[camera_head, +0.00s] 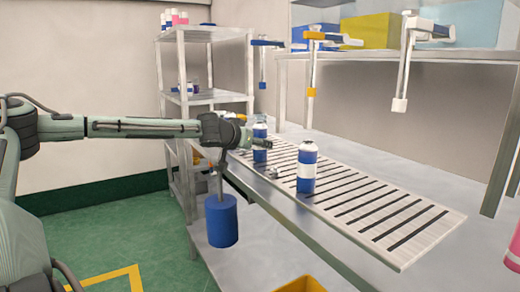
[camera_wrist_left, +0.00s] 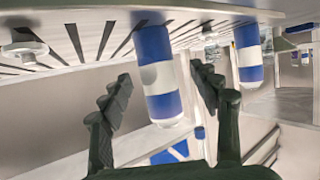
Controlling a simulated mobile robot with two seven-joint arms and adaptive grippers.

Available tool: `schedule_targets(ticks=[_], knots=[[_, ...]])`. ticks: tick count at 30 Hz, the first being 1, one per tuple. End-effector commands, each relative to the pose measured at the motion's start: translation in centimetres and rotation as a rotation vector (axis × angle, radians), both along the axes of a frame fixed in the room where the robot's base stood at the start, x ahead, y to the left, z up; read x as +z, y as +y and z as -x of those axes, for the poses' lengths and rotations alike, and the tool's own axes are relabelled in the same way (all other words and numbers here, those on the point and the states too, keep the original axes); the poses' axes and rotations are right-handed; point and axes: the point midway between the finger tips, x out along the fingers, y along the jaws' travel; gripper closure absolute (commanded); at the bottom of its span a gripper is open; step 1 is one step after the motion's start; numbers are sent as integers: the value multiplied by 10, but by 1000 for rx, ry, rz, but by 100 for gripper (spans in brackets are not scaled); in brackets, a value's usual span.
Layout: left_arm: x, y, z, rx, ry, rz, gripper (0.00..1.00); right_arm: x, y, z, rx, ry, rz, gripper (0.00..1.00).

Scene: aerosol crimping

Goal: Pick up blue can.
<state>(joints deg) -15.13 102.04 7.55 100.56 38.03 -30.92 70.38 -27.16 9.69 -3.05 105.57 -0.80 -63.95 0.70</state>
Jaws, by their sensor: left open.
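A blue and white can (camera_head: 307,168) stands upright on the slatted rack on the table. A second similar can (camera_head: 259,128) stands farther back to the left, partly behind my left gripper (camera_head: 263,144). My left gripper is open and beside the rack, left of the nearer can, with a gap between them. In the left wrist view, which looks upside down, one can (camera_wrist_left: 163,85) shows between the spread fingers (camera_wrist_left: 160,77), apart from them. The other can (camera_wrist_left: 249,60) is to the right, outside the fingers. My right gripper is not in view.
The slatted rack (camera_head: 405,228) runs along the metal table (camera_head: 290,207). A blue cylinder (camera_head: 221,221) is below my left forearm. A metal shelf (camera_head: 205,99) stands behind. Tool arms (camera_head: 405,65) hang over the table. The rack's right end is clear.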

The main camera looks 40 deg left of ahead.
Motion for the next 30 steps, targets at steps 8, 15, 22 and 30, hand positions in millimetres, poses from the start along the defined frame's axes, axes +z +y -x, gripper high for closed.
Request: schedule_targets(ticks=[8, 15, 22, 30], knots=[[-12, 6, -22, 0, 3, -2, 38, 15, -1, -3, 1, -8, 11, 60], [-12, 6, -26, -2, -1, 2, 38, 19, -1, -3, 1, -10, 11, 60], [-12, 6, -26, -2, -1, 2, 53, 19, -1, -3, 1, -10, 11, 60], [-12, 6, -26, -1, -1, 2, 86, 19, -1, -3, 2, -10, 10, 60]])
